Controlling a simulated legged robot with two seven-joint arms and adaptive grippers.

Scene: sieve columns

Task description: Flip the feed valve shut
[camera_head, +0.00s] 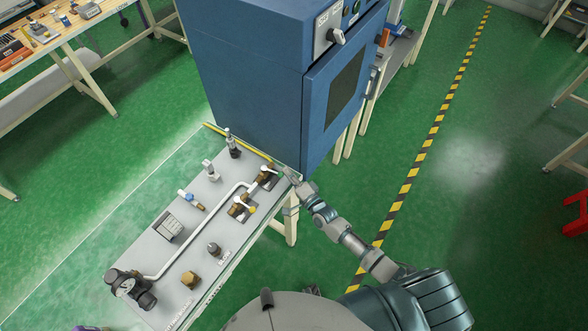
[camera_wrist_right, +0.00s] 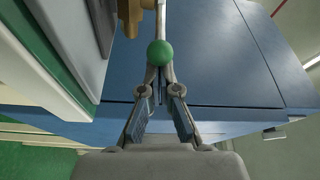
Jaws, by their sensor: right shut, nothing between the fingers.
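I cannot read which is labelled feed. My right gripper (camera_head: 290,175) is beside the far valve, at the bench's far right corner. In the wrist view a green ball knob (camera_wrist_right: 160,53) on a thin lever is right at my right fingertips (camera_wrist_right: 158,78). The fingers are shut with nothing between them; whether they touch the knob is unclear. Part of a brass body (camera_wrist_right: 132,14) shows at the top.
A tall blue cabinet (camera_head: 255,75) stands directly behind the bench panel (camera_head: 130,230). A black regulator (camera_head: 130,290), small fittings and a grey box (camera_head: 168,226) are on the panel. The green floor (camera_head: 430,220) to the right is mostly clear.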

